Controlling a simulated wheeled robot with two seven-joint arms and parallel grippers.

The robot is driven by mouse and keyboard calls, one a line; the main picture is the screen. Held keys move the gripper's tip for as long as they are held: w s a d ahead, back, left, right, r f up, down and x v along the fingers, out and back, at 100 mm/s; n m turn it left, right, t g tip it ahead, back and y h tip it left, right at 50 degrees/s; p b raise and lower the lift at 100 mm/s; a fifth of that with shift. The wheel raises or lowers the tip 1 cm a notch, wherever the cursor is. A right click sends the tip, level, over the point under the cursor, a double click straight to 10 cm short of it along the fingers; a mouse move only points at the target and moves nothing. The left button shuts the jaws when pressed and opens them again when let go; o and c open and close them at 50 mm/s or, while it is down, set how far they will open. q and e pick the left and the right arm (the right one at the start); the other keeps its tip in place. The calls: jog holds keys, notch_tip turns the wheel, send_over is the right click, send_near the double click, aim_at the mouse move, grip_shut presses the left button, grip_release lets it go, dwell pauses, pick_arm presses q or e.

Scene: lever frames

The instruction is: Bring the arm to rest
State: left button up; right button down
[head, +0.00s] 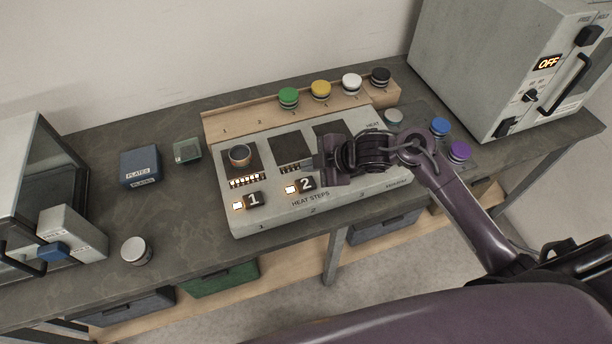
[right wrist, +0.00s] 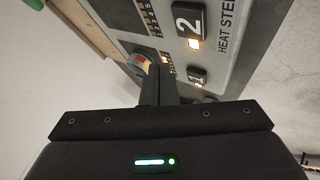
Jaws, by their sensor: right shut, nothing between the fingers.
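My right arm reaches in from the right in the head view. Its gripper (head: 306,165) hovers over the middle of the grey heat panel (head: 263,219), and its fingers are shut and empty. The panel carries lit number blocks, 1 (head: 254,199) and 2 (head: 307,184); the third position is partly hidden by my gripper. A round metal-rimmed cup (head: 240,155) sits on the first dark pad. In the right wrist view the closed fingers (right wrist: 156,85) point toward the panel, with block 2 (right wrist: 188,22) beyond. I cannot tell whether they touch it. My left gripper is not in view.
A wooden rack (head: 238,123) holds green, yellow, white and black-lidded jars behind the panel. Blue (head: 440,126) and purple (head: 460,151) jars stand at right, near a grey oven (head: 470,60). A blue box (head: 140,167) and a silver-lidded jar (head: 136,251) stand left.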

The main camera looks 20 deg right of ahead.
jog(key=shift+r+p, duration=0.5)
jog(key=shift+r, duration=0.4)
